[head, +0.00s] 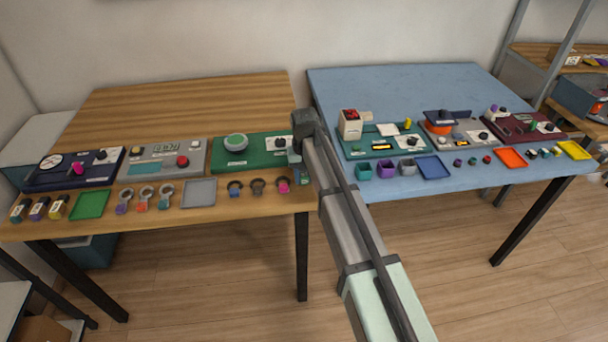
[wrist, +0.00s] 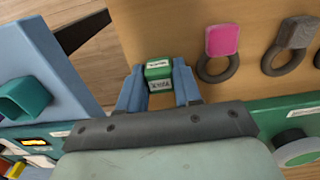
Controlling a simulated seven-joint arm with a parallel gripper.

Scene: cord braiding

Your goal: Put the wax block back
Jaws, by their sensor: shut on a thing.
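My gripper (wrist: 158,84) is shut on a small green block with white labels, seen between its two blue fingertips in the wrist view. I take this for the wax block (wrist: 158,70); the label is too small to read surely. In the head view my gripper (head: 300,173) is at the right front corner of the wooden table (head: 180,98), and the arm partly hides it and the block. The block appears over the wood near the table's edge. I cannot tell whether it touches the surface.
A dark ring with a pink piece (wrist: 222,41) and one with a grey piece (wrist: 299,33) lie beside my gripper. A green panel (head: 255,153) with a round knob is behind. The blue table (head: 400,82) stands across a narrow gap, with a teal cup (head: 363,171) near its edge.

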